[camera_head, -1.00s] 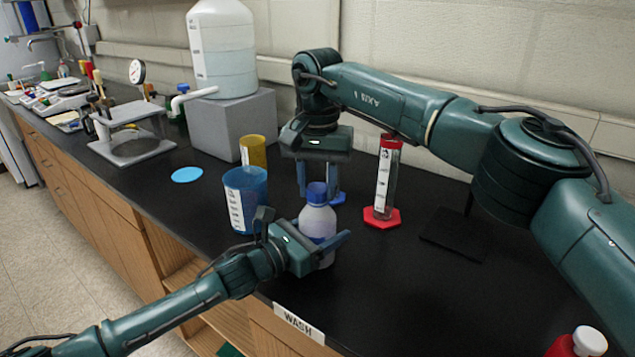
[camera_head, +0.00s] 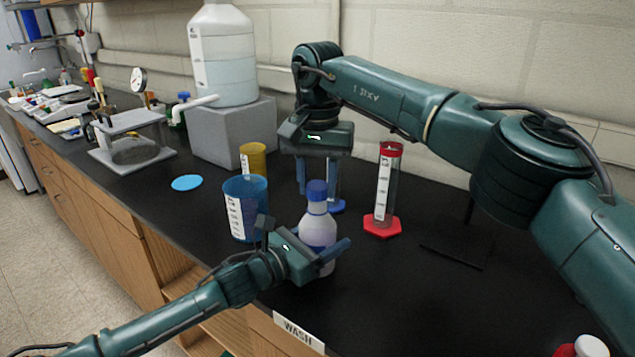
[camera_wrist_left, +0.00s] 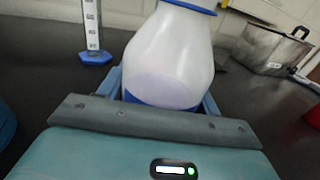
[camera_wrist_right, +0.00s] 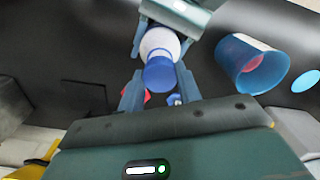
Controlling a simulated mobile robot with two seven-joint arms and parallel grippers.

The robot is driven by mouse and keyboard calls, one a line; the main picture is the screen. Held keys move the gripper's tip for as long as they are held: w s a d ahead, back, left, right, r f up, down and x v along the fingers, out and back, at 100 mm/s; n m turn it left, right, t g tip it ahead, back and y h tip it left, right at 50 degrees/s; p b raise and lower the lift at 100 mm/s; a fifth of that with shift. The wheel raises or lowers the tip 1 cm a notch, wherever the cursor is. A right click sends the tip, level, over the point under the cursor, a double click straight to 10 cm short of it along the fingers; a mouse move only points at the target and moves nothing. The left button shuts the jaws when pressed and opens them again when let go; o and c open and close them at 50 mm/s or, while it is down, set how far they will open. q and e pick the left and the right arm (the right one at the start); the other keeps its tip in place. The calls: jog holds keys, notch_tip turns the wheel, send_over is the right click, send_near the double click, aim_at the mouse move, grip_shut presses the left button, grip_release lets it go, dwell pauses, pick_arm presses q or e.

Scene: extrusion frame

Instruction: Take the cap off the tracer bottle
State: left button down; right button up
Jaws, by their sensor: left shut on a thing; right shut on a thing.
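The tracer bottle (camera_head: 318,232) is a whitish bottle with a blue cap (camera_head: 317,189), standing upright near the bench front. My left gripper (camera_head: 322,262) is shut around its body; the left wrist view shows the bottle (camera_wrist_left: 172,58) between the fingers. My right gripper (camera_head: 317,178) comes from above and behind. In the right wrist view its fingers lie on either side of the cap (camera_wrist_right: 160,74), shut on it. The cap is directly above the bottle neck; I cannot tell whether they still touch.
A blue beaker (camera_head: 246,208) and a yellow beaker (camera_head: 254,160) stand left of the bottle. A red-based cylinder (camera_head: 383,190) stands to the right. A blue-footed cylinder is close behind my right gripper.

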aim_at(318, 185)
jog(key=shift+r, duration=2)
pick_arm(q)
jog(key=shift+c, duration=1.2)
grip_release()
